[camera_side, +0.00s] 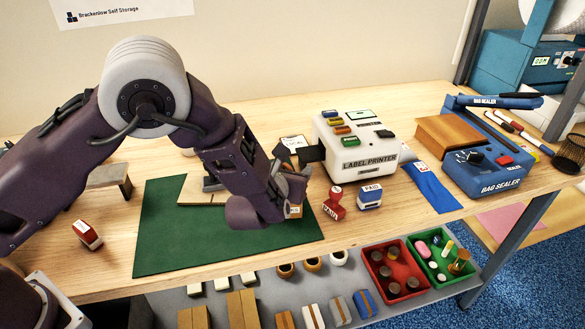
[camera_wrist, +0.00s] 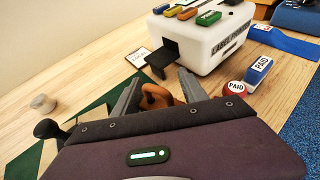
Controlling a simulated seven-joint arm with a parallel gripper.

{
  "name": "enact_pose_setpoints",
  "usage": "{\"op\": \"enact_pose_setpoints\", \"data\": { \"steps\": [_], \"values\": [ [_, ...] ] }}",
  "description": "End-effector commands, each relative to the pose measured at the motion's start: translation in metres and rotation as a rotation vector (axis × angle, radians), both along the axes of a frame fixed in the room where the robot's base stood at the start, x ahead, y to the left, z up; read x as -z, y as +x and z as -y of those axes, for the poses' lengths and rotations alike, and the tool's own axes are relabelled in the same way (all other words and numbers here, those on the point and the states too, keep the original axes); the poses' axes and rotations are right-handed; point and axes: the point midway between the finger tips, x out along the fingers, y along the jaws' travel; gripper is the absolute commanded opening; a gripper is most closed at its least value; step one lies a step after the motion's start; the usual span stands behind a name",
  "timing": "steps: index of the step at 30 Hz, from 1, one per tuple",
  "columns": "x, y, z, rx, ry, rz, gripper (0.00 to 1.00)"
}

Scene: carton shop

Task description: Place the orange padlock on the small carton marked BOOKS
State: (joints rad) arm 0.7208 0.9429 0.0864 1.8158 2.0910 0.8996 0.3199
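My gripper (camera_wrist: 160,74) shows two dark fingers set apart in the wrist view. An orange-brown rounded thing with a loop, apparently the orange padlock (camera_wrist: 156,97), lies between them; whether the fingers press on it is unclear. In the side view my gripper (camera_side: 290,180) is low over the bench near the right edge of the green mat, and its wrist hides most of what is there. A small labelled patch (camera_side: 295,211) shows just beside it, possibly part of a carton. I cannot read BOOKS on anything.
The white label printer (camera_side: 350,151) stands close on the right. A red stamp (camera_side: 333,204) and a blue PAID stamp (camera_side: 369,196) stand on the bench in front of it. A wooden board (camera_side: 190,186) lies on the green mat (camera_side: 165,235), whose front part is clear.

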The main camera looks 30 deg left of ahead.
Motion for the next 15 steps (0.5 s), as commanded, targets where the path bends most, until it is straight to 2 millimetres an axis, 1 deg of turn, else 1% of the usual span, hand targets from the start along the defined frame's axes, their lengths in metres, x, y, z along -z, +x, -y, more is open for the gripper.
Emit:
{"op": "enact_pose_setpoints", "data": {
  "steps": [1, 3, 11, 13, 15],
  "values": [
    [0.000, 0.000, 0.000, 0.000, 0.000, -0.001, 0.60],
    [0.000, 0.000, 0.000, 0.000, 0.000, -0.001, 0.72],
    [0.000, 0.000, 0.000, 0.000, 0.000, -0.001, 0.72],
    [-0.004, 0.000, 0.000, -0.001, -0.002, 0.000, 0.72],
    [-0.007, -0.010, 0.003, 0.001, -0.002, -0.002, 0.72]
  ]
}}
